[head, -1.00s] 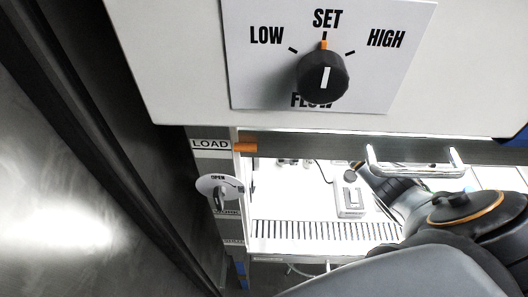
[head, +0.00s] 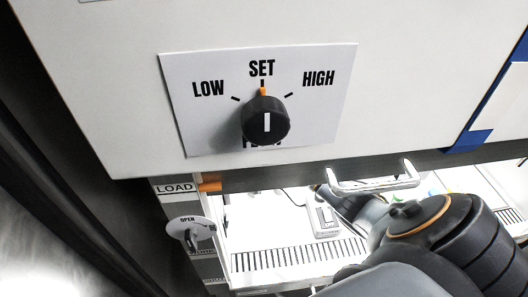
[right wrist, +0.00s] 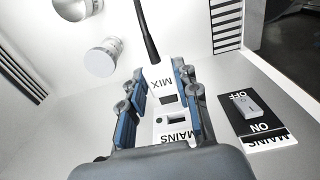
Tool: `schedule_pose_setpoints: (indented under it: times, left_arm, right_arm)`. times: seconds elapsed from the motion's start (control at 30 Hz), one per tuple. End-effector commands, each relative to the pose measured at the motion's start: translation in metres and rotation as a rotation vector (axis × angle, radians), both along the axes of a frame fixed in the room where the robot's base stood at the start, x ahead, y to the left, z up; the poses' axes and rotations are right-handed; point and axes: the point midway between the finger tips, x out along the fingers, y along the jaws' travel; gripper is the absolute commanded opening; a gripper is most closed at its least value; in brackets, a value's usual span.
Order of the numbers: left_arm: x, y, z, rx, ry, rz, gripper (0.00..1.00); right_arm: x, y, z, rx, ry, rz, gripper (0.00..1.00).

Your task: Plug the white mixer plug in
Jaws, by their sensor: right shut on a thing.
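In the right wrist view, my right gripper (right wrist: 160,78) has blue-padded fingers on both sides of a white block marked MIX (right wrist: 160,88), which I take to be the mixer plug. A black cable (right wrist: 148,35) runs down to the far end of this block. A white piece marked MAINS (right wrist: 174,135), with dark openings, shows nearer between the fingers. I cannot tell whether plug and socket touch. In the head view, my right arm reaches into the bright cabinet, and its fingers are hidden. My left gripper is not in view.
A black ON/OFF mains switch plate (right wrist: 252,112) lies right of the gripper. White round containers (right wrist: 104,57) stand at the upper left. In the head view, a metal handle (head: 374,182) and a panel with a black knob (head: 265,121) are above the opening. A slotted grille (head: 296,256) borders its front.

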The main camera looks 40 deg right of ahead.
Motion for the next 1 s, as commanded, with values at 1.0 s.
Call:
schedule_pose_setpoints:
  times: [1.0]
  left_arm:
    - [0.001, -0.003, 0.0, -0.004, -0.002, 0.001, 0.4]
  right_arm:
    - [0.014, 0.022, 0.0, -0.001, 0.0, 0.0, 0.0]
